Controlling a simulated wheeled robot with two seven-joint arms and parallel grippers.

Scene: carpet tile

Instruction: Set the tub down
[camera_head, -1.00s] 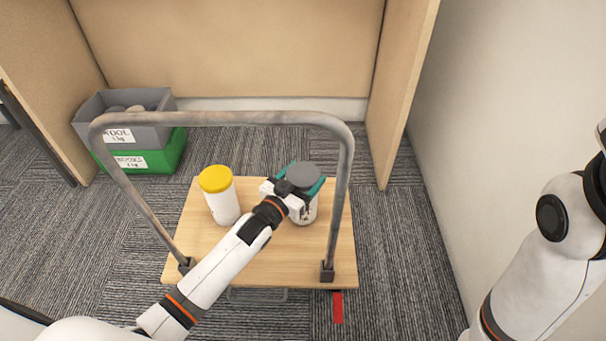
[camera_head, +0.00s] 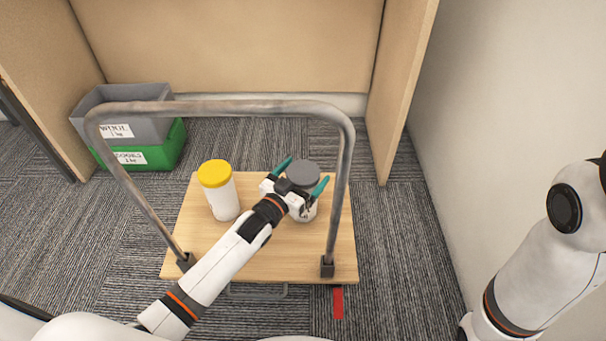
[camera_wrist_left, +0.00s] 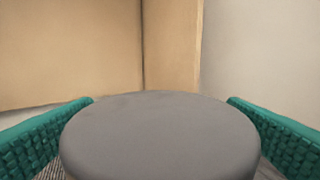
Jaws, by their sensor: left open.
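A white tub with a grey lid (camera_head: 302,173) stands upright on the wooden platform of a trolley (camera_head: 262,262). My left gripper (camera_head: 303,177) is open, with its teal fingers apart on either side of the tub. In the left wrist view the grey lid (camera_wrist_left: 160,138) fills the lower middle, with a visible gap to each finger. The gripper hides part of the tub's body. My right arm shows at the right edge of the head view, but its gripper is out of view.
A white tub with a yellow lid (camera_head: 221,198) stands on the platform to the left. The trolley's metal handle (camera_head: 220,107) arches over the platform. A grey bin (camera_head: 150,100) sits on a green bin (camera_head: 172,150) at the back left. A wall is at right.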

